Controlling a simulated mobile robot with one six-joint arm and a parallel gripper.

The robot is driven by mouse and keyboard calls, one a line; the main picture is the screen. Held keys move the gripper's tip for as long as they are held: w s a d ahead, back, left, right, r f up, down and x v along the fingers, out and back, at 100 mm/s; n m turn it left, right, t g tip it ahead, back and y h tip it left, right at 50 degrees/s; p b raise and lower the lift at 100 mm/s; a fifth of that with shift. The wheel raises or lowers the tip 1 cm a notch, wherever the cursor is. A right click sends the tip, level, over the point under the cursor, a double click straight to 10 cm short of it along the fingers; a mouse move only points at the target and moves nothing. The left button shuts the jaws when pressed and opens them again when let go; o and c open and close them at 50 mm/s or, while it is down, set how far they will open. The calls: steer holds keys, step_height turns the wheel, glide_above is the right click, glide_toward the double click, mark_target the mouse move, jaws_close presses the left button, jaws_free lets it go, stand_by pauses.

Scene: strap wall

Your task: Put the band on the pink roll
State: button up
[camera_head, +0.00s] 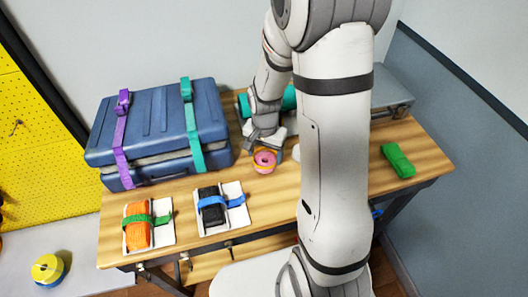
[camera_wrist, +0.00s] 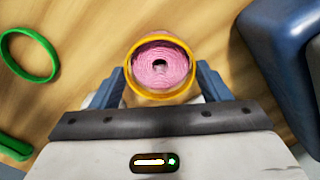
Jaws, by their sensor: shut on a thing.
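The pink roll (camera_wrist: 160,64) stands upright on the wooden table, its coiled end facing up in the wrist view. It also shows in the head view (camera_head: 264,158), just in front of my gripper. A yellow-orange band (camera_wrist: 129,75) is around the roll near its top. My gripper (camera_wrist: 160,82) has one finger on each side of the band and is shut on it. The band also shows as an orange ring in the head view (camera_head: 264,170). How low the band sits on the roll is partly hidden.
A green ring (camera_wrist: 53,58) lies on the table to the left in the wrist view. A blue strapped case (camera_head: 155,122), two trays with an orange bundle (camera_head: 138,226) and a black bundle (camera_head: 211,207), and a green bundle (camera_head: 398,160) share the table (camera_head: 275,200).

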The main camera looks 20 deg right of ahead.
steer(key=shift+f+b, duration=1.05)
stand_by(1.6)
steer(key=o, duration=1)
steer(key=shift+r, duration=0.15)
steer(key=shift+r+p, duration=2.85)
steer(key=shift+r, duration=1.05)
